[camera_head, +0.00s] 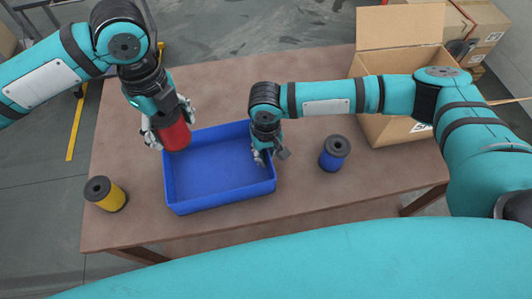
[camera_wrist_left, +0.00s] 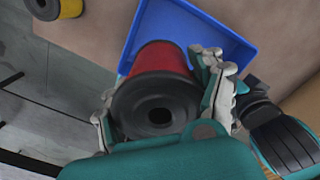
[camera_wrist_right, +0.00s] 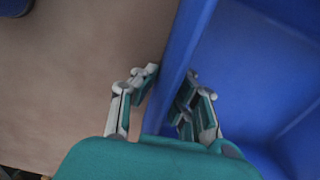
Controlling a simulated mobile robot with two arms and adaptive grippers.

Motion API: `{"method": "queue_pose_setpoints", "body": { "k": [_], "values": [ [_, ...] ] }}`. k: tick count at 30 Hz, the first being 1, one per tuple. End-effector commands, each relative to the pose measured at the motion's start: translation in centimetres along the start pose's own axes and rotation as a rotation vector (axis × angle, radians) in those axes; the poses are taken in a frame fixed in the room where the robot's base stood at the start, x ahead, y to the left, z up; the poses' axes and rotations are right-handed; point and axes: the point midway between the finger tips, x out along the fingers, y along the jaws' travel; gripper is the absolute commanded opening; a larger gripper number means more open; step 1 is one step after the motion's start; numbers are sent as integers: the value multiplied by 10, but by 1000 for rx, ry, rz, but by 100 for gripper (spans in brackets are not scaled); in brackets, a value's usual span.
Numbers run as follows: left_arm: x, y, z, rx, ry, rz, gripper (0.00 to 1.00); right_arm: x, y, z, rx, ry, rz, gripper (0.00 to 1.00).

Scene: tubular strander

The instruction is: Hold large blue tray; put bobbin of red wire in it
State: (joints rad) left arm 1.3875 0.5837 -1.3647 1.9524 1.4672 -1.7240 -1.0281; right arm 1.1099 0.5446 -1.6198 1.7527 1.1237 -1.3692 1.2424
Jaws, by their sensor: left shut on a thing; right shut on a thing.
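The large blue tray (camera_head: 222,172) lies on the brown table and looks empty inside. My right gripper (camera_head: 264,155) is shut on the tray's right wall; in the right wrist view that wall (camera_wrist_right: 180,70) passes between the fingers (camera_wrist_right: 165,105). My left gripper (camera_head: 168,128) is shut on the bobbin of red wire (camera_head: 176,137), at the tray's upper left corner. In the left wrist view the red bobbin (camera_wrist_left: 160,58) sits between the fingers (camera_wrist_left: 165,95), its black flange towards the camera, with part of the tray (camera_wrist_left: 205,35) beyond. The height of the bobbin above the tray is hard to tell.
A bobbin of yellow wire (camera_head: 105,194) stands left of the tray on the table (camera_head: 300,215). A bobbin of blue wire (camera_head: 334,153) stands right of it. An open cardboard box (camera_head: 400,130) is at the table's right end. The table's back is clear.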

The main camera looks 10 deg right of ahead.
Motion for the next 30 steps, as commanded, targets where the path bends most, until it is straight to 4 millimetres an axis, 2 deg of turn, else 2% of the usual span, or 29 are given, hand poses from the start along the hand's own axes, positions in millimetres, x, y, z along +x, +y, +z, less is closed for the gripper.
{"method": "queue_pose_setpoints", "body": {
  "k": [30],
  "values": [
    [61, 0, 0, -1, 1, -1, 20, 0, 0, 0, 0, 1, 0, 0]
  ]
}}
